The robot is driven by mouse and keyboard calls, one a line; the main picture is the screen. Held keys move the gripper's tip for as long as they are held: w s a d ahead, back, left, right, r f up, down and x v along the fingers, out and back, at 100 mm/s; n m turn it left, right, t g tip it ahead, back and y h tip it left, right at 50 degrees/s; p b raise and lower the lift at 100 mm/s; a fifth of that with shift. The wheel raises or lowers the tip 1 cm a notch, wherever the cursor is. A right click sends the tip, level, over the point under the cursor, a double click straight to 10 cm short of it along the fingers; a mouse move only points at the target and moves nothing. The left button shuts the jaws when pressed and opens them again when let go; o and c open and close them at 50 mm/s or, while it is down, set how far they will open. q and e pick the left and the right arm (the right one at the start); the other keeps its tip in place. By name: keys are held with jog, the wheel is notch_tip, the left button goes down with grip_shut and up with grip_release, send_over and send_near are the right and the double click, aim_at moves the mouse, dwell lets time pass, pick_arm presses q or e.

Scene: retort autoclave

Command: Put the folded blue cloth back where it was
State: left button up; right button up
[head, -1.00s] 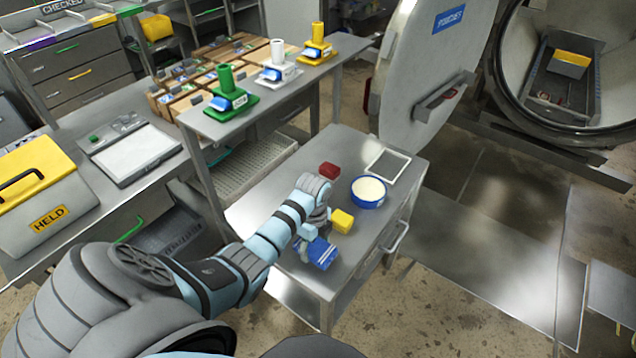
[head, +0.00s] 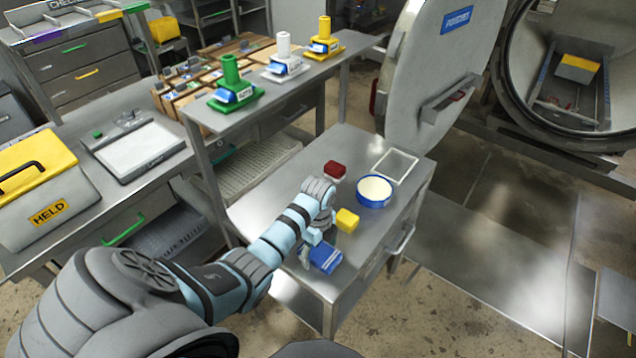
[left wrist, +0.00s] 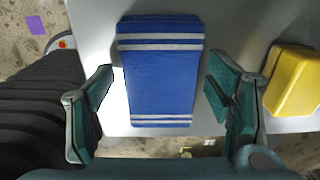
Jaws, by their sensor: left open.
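The folded blue cloth (head: 325,258) lies on the small steel table near its front edge. In the left wrist view the cloth (left wrist: 161,75) shows white stripes at both ends. My left gripper (head: 310,255) is at the cloth. In the left wrist view its open fingers (left wrist: 160,95) stand on either side of the cloth, with a gap on both sides. The cloth's nearer end shows between the fingers. My right gripper is not in view.
On the same steel table (head: 285,200) are a yellow block (head: 347,220), a red block (head: 334,169), a blue-rimmed round dish (head: 374,191) and a white-framed rectangle (head: 397,165). The yellow block is right of the gripper. A shelf with green, white and yellow stands is behind.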

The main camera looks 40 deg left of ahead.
aim_at(317, 250)
pick_arm(q)
notch_tip(317, 250, up, 12)
jog(key=p, duration=0.1)
jog(key=shift+p, duration=0.35)
jog(key=shift+f, duration=0.15)
